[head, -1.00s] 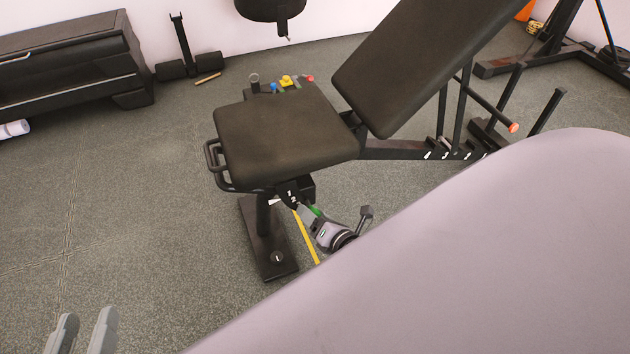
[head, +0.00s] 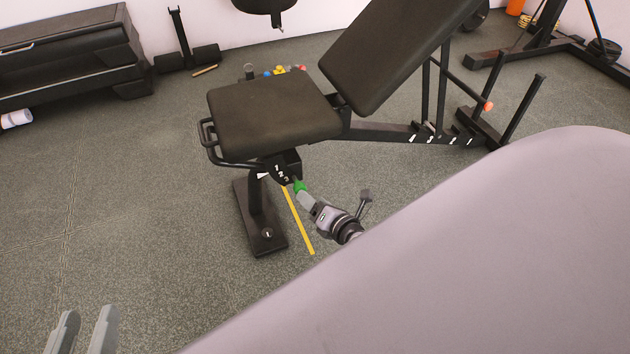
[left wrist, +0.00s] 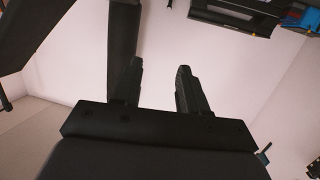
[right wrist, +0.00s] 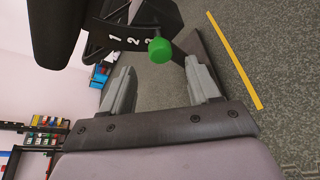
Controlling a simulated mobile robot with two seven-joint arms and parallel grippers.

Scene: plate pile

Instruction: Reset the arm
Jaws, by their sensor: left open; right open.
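My left gripper (head: 83,332) shows at the lower left edge of the head view, fingers apart, over bare floor. In the left wrist view its two dark fingers (left wrist: 157,88) are spread with nothing between them. My right gripper (head: 302,194) is just below the bench's seat, close to the green knob (head: 299,185). In the right wrist view its fingers (right wrist: 158,84) are spread, and the green knob (right wrist: 160,50) lies beyond the gap, near the numbered bracket (right wrist: 127,38). I cannot tell from the views whether a finger touches the knob.
The weight bench (head: 270,112) with its tilted backrest (head: 395,50) stands in front of my right gripper. A yellow strip (head: 298,222) lies on the floor. A black step box (head: 70,55) is at the upper left. The left floor (head: 140,190) is clear.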

